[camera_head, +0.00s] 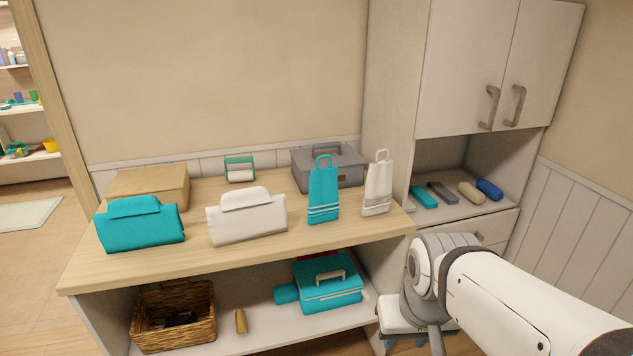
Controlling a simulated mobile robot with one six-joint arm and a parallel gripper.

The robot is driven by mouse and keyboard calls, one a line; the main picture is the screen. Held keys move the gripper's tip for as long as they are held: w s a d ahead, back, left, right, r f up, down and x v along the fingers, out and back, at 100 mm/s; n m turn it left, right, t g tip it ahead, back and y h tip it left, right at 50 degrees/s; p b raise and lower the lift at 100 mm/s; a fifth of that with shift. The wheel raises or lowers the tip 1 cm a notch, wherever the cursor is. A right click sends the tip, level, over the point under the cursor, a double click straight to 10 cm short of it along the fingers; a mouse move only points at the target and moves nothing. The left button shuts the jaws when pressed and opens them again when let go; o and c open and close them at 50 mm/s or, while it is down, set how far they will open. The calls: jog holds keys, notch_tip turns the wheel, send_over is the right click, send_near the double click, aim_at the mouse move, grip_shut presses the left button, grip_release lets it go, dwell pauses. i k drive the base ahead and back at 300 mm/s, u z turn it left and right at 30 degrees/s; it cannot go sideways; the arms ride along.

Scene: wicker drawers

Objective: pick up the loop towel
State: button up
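Two towels with loops at their tops stand on the wooden counter (270,260). One is a teal loop towel (323,195) with pale stripes near its lower edge. The other is a white loop towel (377,188) with grey stripes, just to its right near the counter's right end. Both stand upright and apart from each other. My arm reaches in from the lower right, below and to the right of the towels. Its fingertips do not show, so I cannot see the gripper's state.
A folded teal towel (138,225) and a folded white towel (245,218) are left on the counter. A tan box (150,184) and grey box (328,170) stand behind. A wicker basket (172,320) and teal case (325,290) sit below. A tall cabinet (390,100) bounds the right.

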aim_at(323, 204)
jog(key=i, duration=1.45)
jog(key=z, duration=0.05)
